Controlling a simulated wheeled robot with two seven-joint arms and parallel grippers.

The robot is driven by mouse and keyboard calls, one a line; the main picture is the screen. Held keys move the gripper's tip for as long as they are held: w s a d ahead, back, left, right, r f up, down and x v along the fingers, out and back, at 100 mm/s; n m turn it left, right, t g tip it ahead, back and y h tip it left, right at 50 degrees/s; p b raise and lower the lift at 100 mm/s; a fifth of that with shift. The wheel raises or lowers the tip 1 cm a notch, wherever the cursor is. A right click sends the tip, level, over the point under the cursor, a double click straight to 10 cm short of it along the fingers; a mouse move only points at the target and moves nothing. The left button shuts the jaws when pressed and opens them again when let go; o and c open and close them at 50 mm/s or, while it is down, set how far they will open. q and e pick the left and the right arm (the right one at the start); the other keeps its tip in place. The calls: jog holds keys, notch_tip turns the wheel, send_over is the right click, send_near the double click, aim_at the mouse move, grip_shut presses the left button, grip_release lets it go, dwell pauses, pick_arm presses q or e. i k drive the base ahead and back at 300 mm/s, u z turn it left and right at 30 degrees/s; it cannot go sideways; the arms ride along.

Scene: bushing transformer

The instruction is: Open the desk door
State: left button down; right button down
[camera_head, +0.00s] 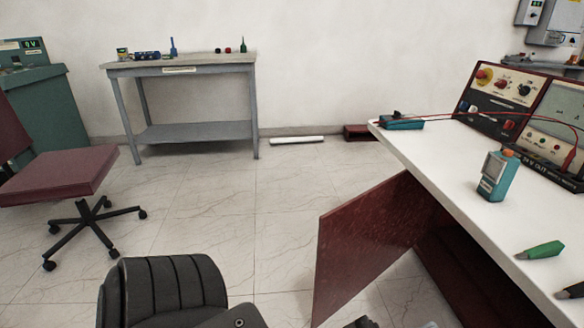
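The desk (450,165) has a white top and dark red sides and fills the right of the head view. Its dark red door panel (362,240) stands out from the desk at an angle, toward the left and front. A dark opening shows between the panel and the desk body. I see no gripper fingers on the door. Grey and dark parts show at the bottom edge, but neither gripper can be made out.
On the desk are a teal meter (497,175), a green-handled tool (540,250) and a control panel (520,110). A red chair (62,180) stands left. A grey table (190,70) stands by the wall.

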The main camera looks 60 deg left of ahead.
aim_at(360, 238)
jog(key=i, duration=0.2)
jog(key=u, duration=1.05)
